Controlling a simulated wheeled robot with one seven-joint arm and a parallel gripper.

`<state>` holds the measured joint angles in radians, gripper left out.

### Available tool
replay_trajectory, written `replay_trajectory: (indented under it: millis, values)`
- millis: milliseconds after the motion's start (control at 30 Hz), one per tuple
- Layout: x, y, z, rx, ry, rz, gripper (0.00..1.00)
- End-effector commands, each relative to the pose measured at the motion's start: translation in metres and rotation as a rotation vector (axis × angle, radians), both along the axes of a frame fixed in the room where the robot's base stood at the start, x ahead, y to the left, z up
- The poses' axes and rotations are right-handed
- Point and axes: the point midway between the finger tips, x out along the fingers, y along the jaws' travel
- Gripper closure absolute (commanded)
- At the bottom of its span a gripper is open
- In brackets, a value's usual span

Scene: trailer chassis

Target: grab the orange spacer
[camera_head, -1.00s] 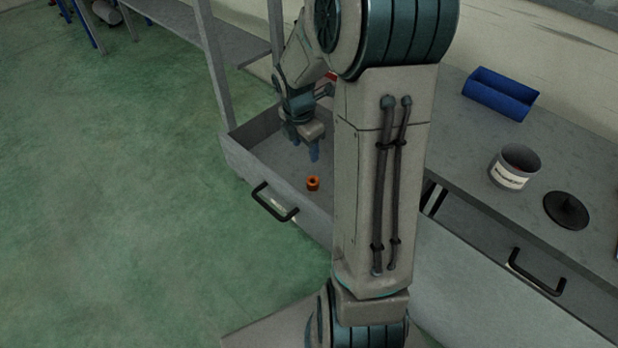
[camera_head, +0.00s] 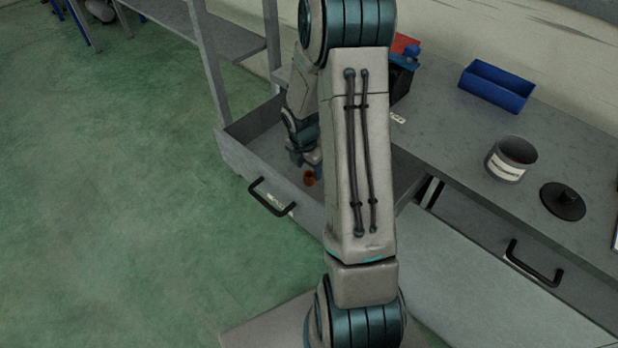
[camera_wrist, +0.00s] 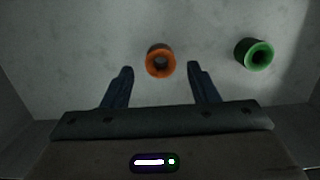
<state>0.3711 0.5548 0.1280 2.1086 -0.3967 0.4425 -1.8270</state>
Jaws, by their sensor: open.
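The orange spacer (camera_wrist: 160,62) is a short hollow ring lying on the drawer floor. In the wrist view it sits just beyond and between the tips of my open gripper (camera_wrist: 160,72), with a gap to each finger. In the head view the orange spacer (camera_head: 309,178) shows inside the open drawer, near its front wall. My gripper (camera_head: 307,160) is right by it there, partly hidden by my own arm.
A green spacer (camera_wrist: 255,54) lies to the right of the orange one in the wrist view. The drawer (camera_head: 232,152) has raised walls and a black handle (camera_head: 271,199). A grey can (camera_head: 511,158), a blue bin (camera_head: 496,86) and a black disc (camera_head: 563,201) stand on the bench.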

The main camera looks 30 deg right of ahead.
Motion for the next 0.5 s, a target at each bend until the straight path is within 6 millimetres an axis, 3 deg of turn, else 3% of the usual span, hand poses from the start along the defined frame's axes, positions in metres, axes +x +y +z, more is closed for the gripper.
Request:
replay_trajectory:
  millis: [200, 467, 500]
  values:
    - [0.000, -0.003, -0.024, 0.001, 0.001, 0.001, 0.46]
    - [0.000, -0.003, -0.026, 0.000, -0.001, 0.000, 0.46]
    - [0.000, -0.003, -0.026, 0.000, -0.001, 0.000, 0.52]
